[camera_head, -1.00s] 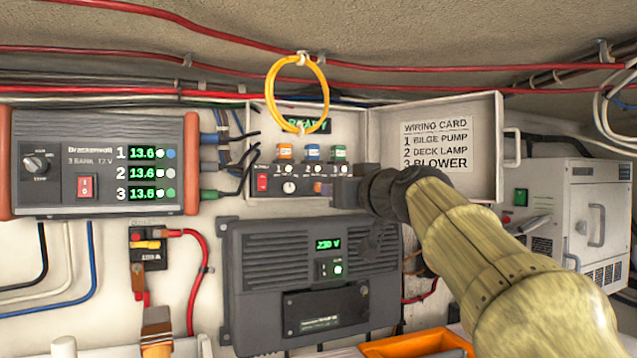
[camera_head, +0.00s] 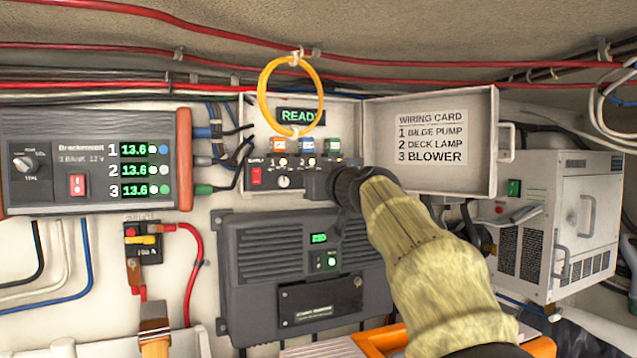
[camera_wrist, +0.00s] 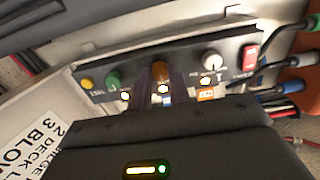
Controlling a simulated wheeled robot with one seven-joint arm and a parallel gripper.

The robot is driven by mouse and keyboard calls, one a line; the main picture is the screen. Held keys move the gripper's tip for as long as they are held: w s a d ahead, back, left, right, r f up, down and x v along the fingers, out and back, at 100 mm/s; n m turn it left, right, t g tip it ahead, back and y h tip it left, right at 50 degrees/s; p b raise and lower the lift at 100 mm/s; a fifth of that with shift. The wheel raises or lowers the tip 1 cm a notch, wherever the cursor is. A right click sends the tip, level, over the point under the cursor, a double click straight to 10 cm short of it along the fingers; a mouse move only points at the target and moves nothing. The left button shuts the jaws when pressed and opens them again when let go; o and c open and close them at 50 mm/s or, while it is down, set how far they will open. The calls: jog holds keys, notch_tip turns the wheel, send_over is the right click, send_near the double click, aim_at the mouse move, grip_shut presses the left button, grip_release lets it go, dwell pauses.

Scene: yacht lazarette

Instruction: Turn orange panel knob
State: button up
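The orange panel knob (camera_wrist: 160,71) shows in the wrist view on the dark switch panel (camera_wrist: 135,67), between a green knob (camera_wrist: 113,79) and a white knob (camera_wrist: 211,62). In the head view my gripper (camera_head: 316,181) covers it. My gripper's dark fingers (camera_wrist: 177,92) point at the panel, very close to the orange knob. I cannot tell whether they touch it or how far apart they are. The head view shows the panel's left end with the white knob (camera_head: 284,182) and red switch (camera_head: 256,177) uncovered.
The panel sits in an open box with a READY display (camera_head: 300,116) and its lid (camera_head: 480,140) swung right. A yellow cable loop (camera_head: 262,97) hangs in front. A grey inverter (camera_head: 260,255) is below, a charger (camera_head: 55,165) left, and a white unit (camera_head: 545,235) right.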

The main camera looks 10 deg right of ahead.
grip_shut()
jog(key=shift+m, duration=4.5)
jog(key=o, duration=0.6)
grip_release()
jog(key=shift+o, duration=0.2)
